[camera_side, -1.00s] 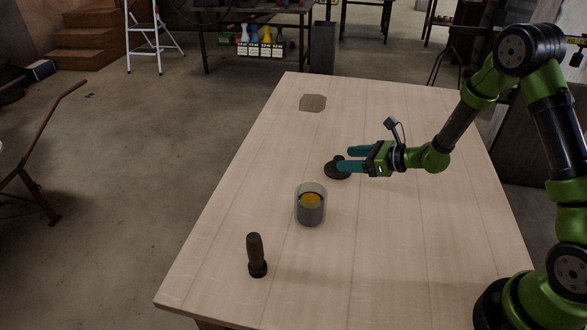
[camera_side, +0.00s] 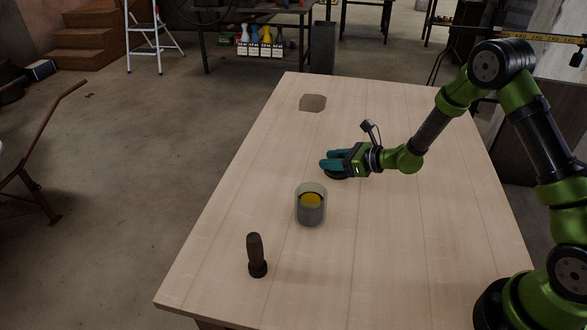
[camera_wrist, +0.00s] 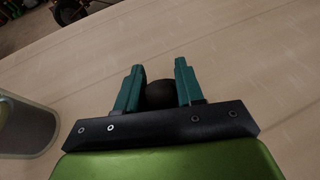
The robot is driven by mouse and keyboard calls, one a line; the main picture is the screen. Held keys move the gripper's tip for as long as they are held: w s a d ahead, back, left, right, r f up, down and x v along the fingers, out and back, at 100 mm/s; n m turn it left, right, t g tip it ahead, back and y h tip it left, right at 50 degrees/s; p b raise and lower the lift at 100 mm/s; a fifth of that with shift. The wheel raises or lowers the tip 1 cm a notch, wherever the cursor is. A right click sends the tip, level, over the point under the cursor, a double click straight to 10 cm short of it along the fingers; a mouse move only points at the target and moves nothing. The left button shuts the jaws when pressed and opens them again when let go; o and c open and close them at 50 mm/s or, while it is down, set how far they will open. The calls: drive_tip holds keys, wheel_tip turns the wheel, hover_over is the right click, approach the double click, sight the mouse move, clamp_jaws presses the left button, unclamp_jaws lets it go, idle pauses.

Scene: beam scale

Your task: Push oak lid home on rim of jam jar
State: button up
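The dark round lid (camera_side: 335,177) lies on the table beyond the jam jar, mostly hidden under my gripper in the side view. My gripper (camera_side: 326,160) is low over it, with its teal fingers on both sides of the knob. In the wrist view the dark knob (camera_wrist: 161,94) sits between the fingertips (camera_wrist: 160,75) with little or no gap. Whether the fingers press on it cannot be told. The jam jar (camera_side: 311,215) stands upright and lidless, glassy grey with yellow contents. Part of it shows at the left of the wrist view (camera_wrist: 25,135).
A dark upright tool (camera_side: 256,255) with a wider foot stands nearer the front left of the table. A flat brownish patch (camera_side: 313,103) lies near the far edge. The wooden table (camera_side: 420,240) is otherwise clear, with free room to the right of the jar.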

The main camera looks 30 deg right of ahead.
clamp_jaws()
drive_tip(key=shift+r, duration=0.15)
drive_tip(key=shift+r, duration=0.6)
wheel_tip(320, 180, up, 2)
drive_tip(key=shift+r, duration=0.25)
drive_tip(key=s, duration=1)
drive_tip(key=s+r, duration=0.1)
drive_tip(key=s, duration=0.4)
drive_tip(key=shift+d, duration=0.25)
drive_tip(key=shift+s+a, duration=0.25)
drive_tip(key=w+a+r+n+g+y, duration=0.1)
drive_tip(key=w+a+r+n+y, duration=0.1)
drive_tip(key=a+r, duration=0.3)
drive_tip(key=w+a+r+n+g+y, duration=0.2)
drive_tip(key=a+r, duration=0.3)
drive_tip(key=a, duration=0.6)
drive_tip(key=shift+w+a+r+n+g, duration=0.15)
drive_tip(key=shift+w+r+n+g, duration=0.2)
drive_tip(key=shift+w, duration=0.55)
